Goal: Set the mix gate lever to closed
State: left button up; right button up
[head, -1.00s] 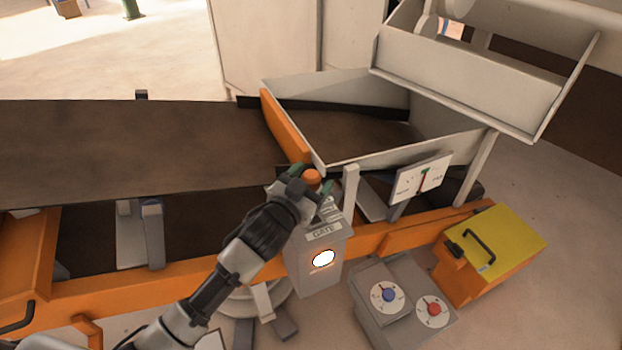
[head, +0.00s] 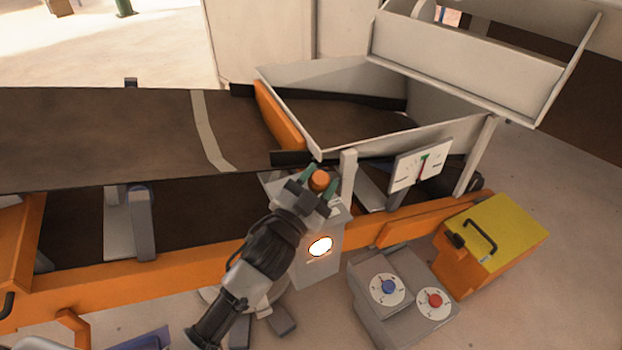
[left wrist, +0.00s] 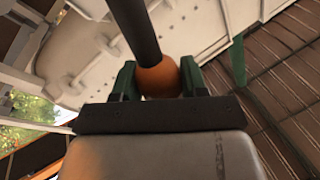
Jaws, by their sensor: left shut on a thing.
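The mix gate lever shows its orange knob (head: 320,180) at the top of the grey gate box (head: 318,262), which has a lit white light on its front. My left gripper (head: 319,178) is shut on the knob, with a green fingertip on each side of it. In the left wrist view the orange knob (left wrist: 158,78) sits between the green fingertips, and the dark lever rod (left wrist: 135,28) runs up from it. My gripper hides part of the box top and its label in the head view. My right gripper is not in view.
A brown conveyor belt (head: 90,135) with an orange frame runs behind the box. A knob panel (head: 365,315) and a yellow-topped orange box (head: 505,228) stand front right.

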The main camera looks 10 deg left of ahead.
pick_arm(q)
jog(key=shift+s+d+f, duration=0.15)
jog(key=o, duration=1.3)
jog(key=shift+s+f, duration=0.15)
jog(key=shift+s, duration=0.15)
jog(key=b+v, duration=0.1)
jog(key=v, duration=0.9)
jog(key=shift+s, duration=0.1)
